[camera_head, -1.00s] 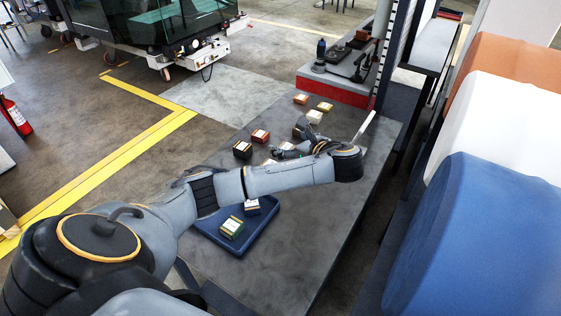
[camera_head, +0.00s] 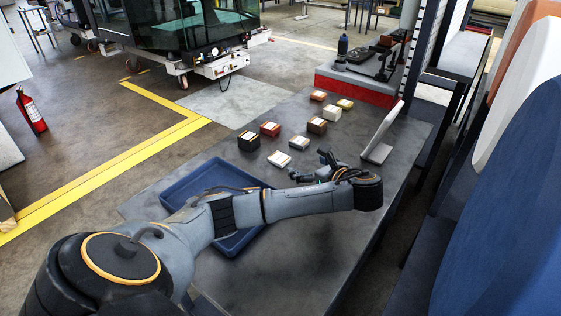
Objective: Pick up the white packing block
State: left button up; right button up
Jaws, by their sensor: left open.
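Three pale blocks lie on the dark grey table (camera_head: 375,225): a white one (camera_head: 279,159) nearest my gripper, a pale grey-white one (camera_head: 299,143) behind it, and a cream one (camera_head: 331,113) farther back. I cannot tell for sure which is the white packing block. My left gripper (camera_head: 308,165) is open and empty, just right of the nearest white block and apart from it. Its arm comes in from the left across the blue tray (camera_head: 180,188) and hides the tray's middle. My right gripper is out of view.
A tilted panel on a stand (camera_head: 382,132) is right of my gripper. The table's front right is clear.

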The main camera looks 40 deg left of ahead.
pick_arm(q)
send_near(281, 158)
jog(key=x, duration=0.3)
jog(key=shift+w+r, duration=0.2)
jog(key=shift+w, duration=0.05)
jog(key=x, duration=0.5)
jog(key=shift+s+a+f, duration=0.15)
jog(key=shift+s+f, duration=0.1)
jog(key=c, duration=1.4)
